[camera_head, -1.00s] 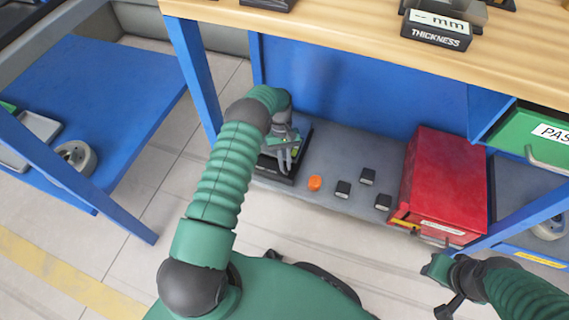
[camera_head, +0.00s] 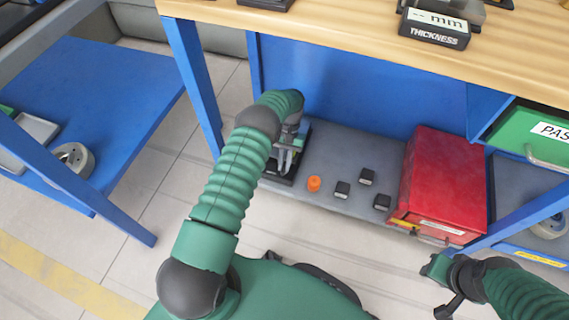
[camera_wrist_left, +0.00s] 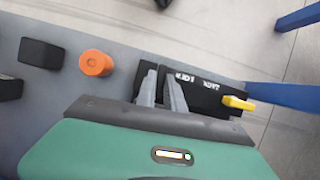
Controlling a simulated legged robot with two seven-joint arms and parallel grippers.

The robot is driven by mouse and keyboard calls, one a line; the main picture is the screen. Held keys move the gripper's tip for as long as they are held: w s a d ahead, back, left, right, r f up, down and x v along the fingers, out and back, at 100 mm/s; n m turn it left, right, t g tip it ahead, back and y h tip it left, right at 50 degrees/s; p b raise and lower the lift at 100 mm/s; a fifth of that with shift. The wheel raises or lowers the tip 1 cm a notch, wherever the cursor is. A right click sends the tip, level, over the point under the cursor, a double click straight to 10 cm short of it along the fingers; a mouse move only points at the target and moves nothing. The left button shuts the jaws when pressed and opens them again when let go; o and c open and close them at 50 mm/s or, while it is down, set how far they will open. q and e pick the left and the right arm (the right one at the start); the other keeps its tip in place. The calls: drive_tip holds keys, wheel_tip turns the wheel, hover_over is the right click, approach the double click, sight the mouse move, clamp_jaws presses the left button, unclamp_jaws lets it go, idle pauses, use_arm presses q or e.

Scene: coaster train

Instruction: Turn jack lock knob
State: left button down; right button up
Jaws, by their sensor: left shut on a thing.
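A flat black unit (camera_head: 276,177) with white lettering sits at the left end of the grey lower shelf. In the left wrist view the black unit (camera_wrist_left: 205,97) has a yellow lever (camera_wrist_left: 238,103) at its right end. My left gripper (camera_head: 287,157) reaches down over this unit. In the left wrist view its two grey fingers (camera_wrist_left: 160,88) are at the unit's left part, a little apart, shut on a part that they hide. I cannot make out the lock knob itself. My right gripper (camera_head: 441,284) is at the lower right, away from the shelf; its jaws are unclear.
An orange cylinder (camera_head: 314,184) and several small black blocks (camera_head: 342,189) stand on the grey shelf (camera_head: 345,150). A red box (camera_head: 443,180) stands at the right. The wooden tabletop (camera_head: 330,35) overhangs the shelf, and a blue leg (camera_head: 197,85) is close on the left.

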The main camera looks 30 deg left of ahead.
use_arm(q)
drive_tip(key=c, duration=1.4)
unclamp_jaws()
drive_tip(key=shift+c, duration=0.2)
drive_tip(key=p+v, duration=0.2)
drive_tip(key=v, duration=1)
drive_tip(key=shift+p, duration=0.35)
